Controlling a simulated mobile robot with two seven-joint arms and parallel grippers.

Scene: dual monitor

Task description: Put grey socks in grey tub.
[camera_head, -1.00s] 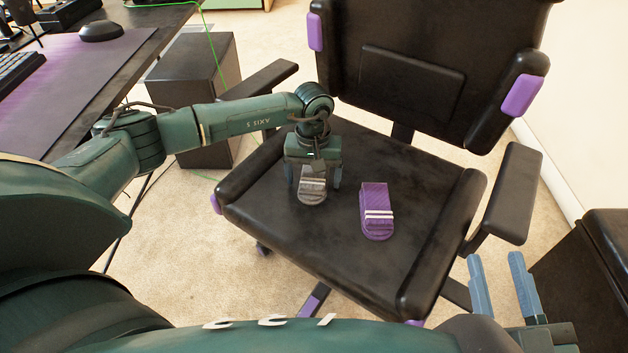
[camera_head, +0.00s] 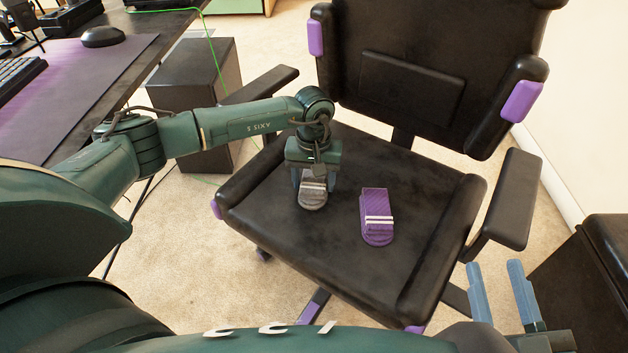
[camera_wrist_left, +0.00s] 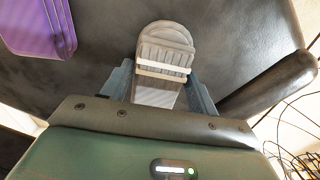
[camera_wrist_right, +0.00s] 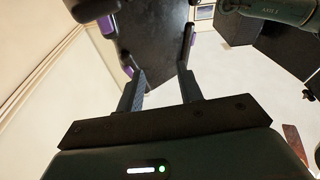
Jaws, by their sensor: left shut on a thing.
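The grey socks (camera_head: 313,196), folded with light stripes, are at the seat of the black office chair. My left gripper (camera_head: 312,180) is above the seat and shut on them, one finger on each side. In the left wrist view the grey socks (camera_wrist_left: 163,62) sit between the fingers (camera_wrist_left: 160,85), with their rounded end sticking out beyond. I cannot tell whether they still touch the seat. My right gripper (camera_head: 497,290) is open and empty at the lower right, beside the chair; it also shows in the right wrist view (camera_wrist_right: 160,85). No grey tub can be made out.
Purple socks (camera_head: 376,215) lie on the chair seat (camera_head: 345,260), right of the grey ones. The chair's armrests (camera_head: 512,200) and backrest (camera_head: 410,85) rise around the seat. A desk (camera_head: 95,95) stands at the left, a dark box (camera_head: 190,80) behind it. A dark cabinet (camera_head: 590,270) is at the lower right.

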